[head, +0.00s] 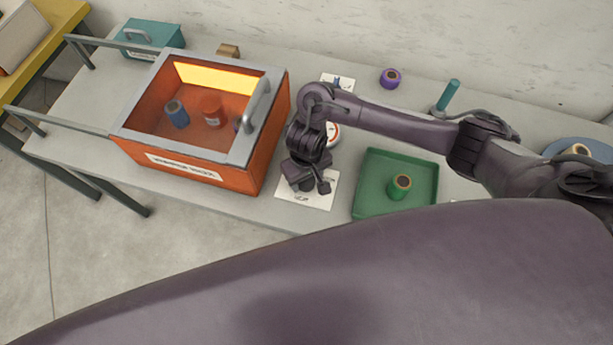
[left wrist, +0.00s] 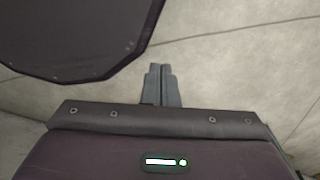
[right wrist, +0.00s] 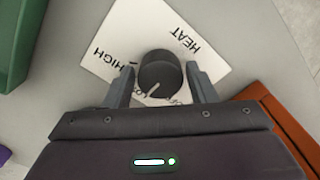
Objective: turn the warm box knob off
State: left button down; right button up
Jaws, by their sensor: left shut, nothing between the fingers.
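The warm box (head: 190,158) is orange with a grey rim and handle, and stands at the left of the bench in the head view. The knob (right wrist: 160,73) is a dark round dial on a white label plate (right wrist: 105,60) marked HEAT, HIGH and other partly hidden words. Its pale pointer line faces the gripper side, near the partly covered lettering. My right gripper (right wrist: 160,85) is open, with one finger on each side of the knob and small gaps visible. In the head view my right gripper (head: 308,185) hides the knob. My left gripper (left wrist: 161,85) is shut and empty over the floor.
A purple spool (head: 390,78), a teal post (head: 448,95) and a teal box (head: 152,37) stand farther back. Blue and red spools sit inside the warm box.

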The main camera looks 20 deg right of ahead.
jog(key=c, duration=0.6)
pick_arm(q)
jog(key=shift+s, duration=0.6)
pick_arm(e)
jog(key=shift+c, duration=0.2)
pick_arm(q)
jog(key=shift+r, duration=0.1)
pick_arm(e)
jog(key=shift+r+n+p, duration=0.15)
jog(key=shift+n+p, duration=0.95)
jog(key=shift+n, duration=0.2)
jog(key=n+p, duration=0.1)
jog(key=n, duration=0.1)
jog(key=shift+d+n, duration=0.1)
jog(key=shift+n, duration=0.2)
jog(key=n+p, duration=0.1)
jog(key=n, duration=0.2)
pick_arm(q)
jog(key=shift+w+r+p, duration=0.2)
jog(key=shift+r+p, duration=0.15)
jog(key=shift+r, duration=1.95)
pick_arm(e)
jog(key=shift+w+n, duration=0.1)
jog(key=shift+n, duration=1.7)
